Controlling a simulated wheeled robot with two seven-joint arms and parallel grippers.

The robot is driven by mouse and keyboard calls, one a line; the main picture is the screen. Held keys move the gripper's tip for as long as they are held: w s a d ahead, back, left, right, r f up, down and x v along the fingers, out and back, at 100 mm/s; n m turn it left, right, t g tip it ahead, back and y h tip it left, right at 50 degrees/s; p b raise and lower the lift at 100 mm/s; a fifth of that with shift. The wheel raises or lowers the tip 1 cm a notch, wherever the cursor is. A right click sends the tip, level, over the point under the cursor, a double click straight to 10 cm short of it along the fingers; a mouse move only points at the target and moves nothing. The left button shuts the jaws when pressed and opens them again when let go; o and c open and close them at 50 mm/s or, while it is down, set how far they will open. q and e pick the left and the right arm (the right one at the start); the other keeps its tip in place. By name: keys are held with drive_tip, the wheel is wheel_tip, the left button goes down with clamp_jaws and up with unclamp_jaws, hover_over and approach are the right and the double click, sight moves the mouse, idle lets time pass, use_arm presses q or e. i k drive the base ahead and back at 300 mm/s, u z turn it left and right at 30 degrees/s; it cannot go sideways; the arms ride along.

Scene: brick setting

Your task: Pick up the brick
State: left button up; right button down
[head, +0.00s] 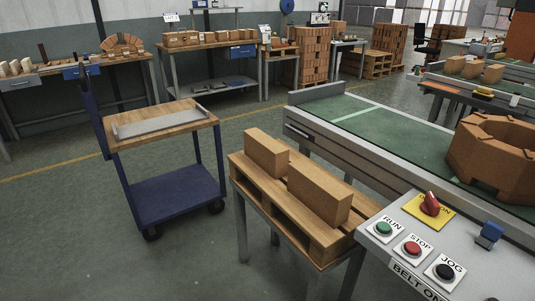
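Two tan bricks lie on a wooden pallet-topped stand (249,189) in the lower middle of the head view. One brick (266,153) lies toward the back left of the pallet. The other brick (319,194) lies nearer, toward the front right, with a small gap between them. Both rest on the slats and nothing holds them. Neither of my grippers shows in the head view.
A blue cart with a wooden top (196,119) bearing a grey tray (160,122) stands left of the pallet. A green conveyor (372,120) with a brick ring (495,150) is at the right. A control panel (385,256) is at front right. Floor (120,265) is clear at front left.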

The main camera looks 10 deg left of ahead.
sight(272, 156)
drive_tip(key=u, duration=1.6)
drive_tip(key=i, duration=1.75)
drive_tip(key=z, duration=2)
